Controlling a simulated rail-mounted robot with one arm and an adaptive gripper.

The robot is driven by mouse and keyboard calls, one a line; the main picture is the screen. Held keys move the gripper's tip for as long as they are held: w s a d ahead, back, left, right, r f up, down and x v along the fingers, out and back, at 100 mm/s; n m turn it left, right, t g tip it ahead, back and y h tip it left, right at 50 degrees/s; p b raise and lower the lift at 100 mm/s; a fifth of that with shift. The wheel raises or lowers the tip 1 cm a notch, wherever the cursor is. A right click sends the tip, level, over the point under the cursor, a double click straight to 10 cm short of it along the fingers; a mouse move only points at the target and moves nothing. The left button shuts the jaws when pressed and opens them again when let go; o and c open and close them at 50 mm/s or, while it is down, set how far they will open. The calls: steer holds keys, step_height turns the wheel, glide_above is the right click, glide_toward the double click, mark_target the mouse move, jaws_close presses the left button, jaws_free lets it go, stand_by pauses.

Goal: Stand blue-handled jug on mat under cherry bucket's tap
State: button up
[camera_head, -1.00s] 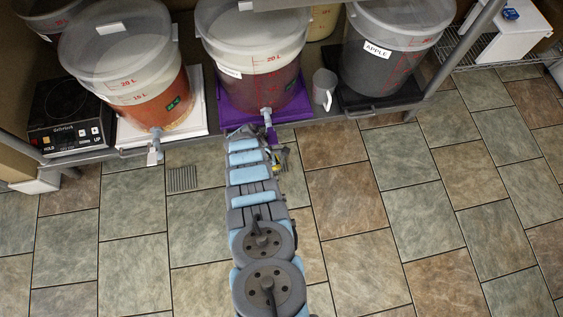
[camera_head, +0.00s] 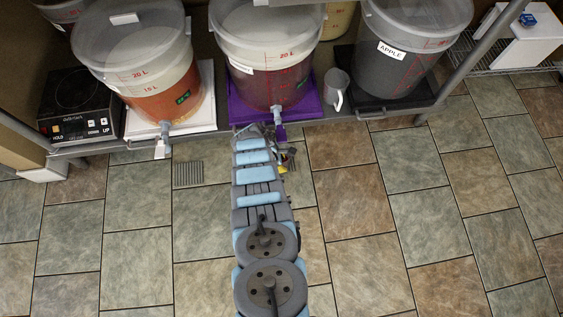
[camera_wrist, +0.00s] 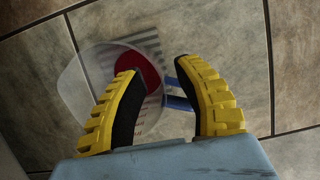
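The cherry bucket (camera_head: 265,78) appears to be the middle one, with dark red contents, though its label is hard to read. Its tap (camera_head: 275,111) points down over the shelf's front edge. A clear jug (camera_wrist: 85,75) with a blue handle (camera_wrist: 174,103) shows in the wrist view, seen from above. A red disc (camera_wrist: 139,70), perhaps the mat, shows through it; I cannot tell whether the jug touches it. My gripper (camera_wrist: 157,68) has its yellow-and-black fingers well apart over the jug. The right finger hides part of the handle. My arm hides the jug in the head view.
An orange-filled bucket (camera_head: 165,95) stands left and the apple bucket (camera_head: 385,75) right. A grey pitcher (camera_head: 337,90) stands between the cherry and apple buckets. A hotplate (camera_head: 80,105) is far left. A floor grate (camera_head: 188,174) lies left of my arm. The tiled floor right is clear.

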steer(key=shift+p+v, duration=1.1)
steer(key=shift+v, duration=0.5)
steer(key=shift+w+a, duration=0.1)
steer(key=shift+a, duration=0.1)
steer(key=s+a+b, duration=0.1)
steer(key=a+b, duration=0.1)
steer(key=a, duration=0.9)
steer(key=shift+a+b, duration=0.3)
steer(key=shift+b, duration=0.05)
steer(key=shift+f, duration=0.1)
